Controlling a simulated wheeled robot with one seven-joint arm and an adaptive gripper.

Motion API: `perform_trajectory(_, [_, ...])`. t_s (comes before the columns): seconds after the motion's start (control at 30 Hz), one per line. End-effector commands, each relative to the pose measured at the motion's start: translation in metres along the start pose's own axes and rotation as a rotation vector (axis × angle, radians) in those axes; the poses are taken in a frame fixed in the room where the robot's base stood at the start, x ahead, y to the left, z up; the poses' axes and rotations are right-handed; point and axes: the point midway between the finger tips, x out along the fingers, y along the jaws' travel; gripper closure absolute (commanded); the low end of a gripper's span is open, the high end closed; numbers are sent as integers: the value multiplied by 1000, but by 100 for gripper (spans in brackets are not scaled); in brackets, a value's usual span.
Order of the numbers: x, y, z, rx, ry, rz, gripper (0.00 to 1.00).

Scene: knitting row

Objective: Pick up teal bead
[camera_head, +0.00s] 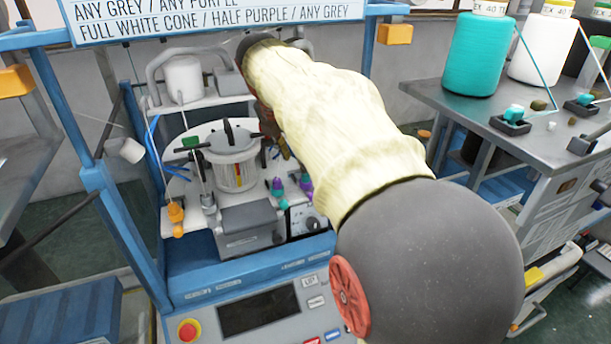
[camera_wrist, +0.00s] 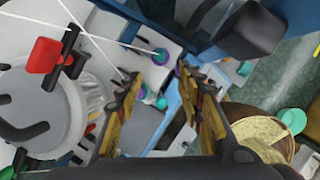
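Small teal-and-purple pieces stand on the white machine deck in the head view, one left (camera_head: 278,187) and one right (camera_head: 305,182); I cannot tell whether either is the teal bead. In the wrist view, one such piece (camera_wrist: 161,57) shows beyond the fingertips and another (camera_wrist: 147,95) is low between the fingers, partly hidden. My gripper (camera_wrist: 160,77) is open, with its fingers apart and nothing visibly held. In the head view my sleeved arm hides most of the gripper. Teal pieces also sit in small dark trays on the right table, the nearer one (camera_head: 514,113) clearest.
The clear cylinder (camera_head: 233,165) and dark arms of the knitting machine stand close left of my gripper. Blue frame posts (camera_head: 120,235) and strung threads surround the deck. A teal cone (camera_head: 478,52) and white cone (camera_head: 543,48) stand on the grey right table (camera_head: 440,97).

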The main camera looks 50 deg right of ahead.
Motion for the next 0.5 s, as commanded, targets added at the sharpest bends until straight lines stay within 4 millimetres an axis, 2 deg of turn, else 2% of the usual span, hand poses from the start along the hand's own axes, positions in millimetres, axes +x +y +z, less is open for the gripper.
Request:
perform_trajectory(0.13, [6, -2, 12, -53, -3, -20, 62])
perform_trajectory(0.5, [38, -1, 12, -59, -3, -20, 62])
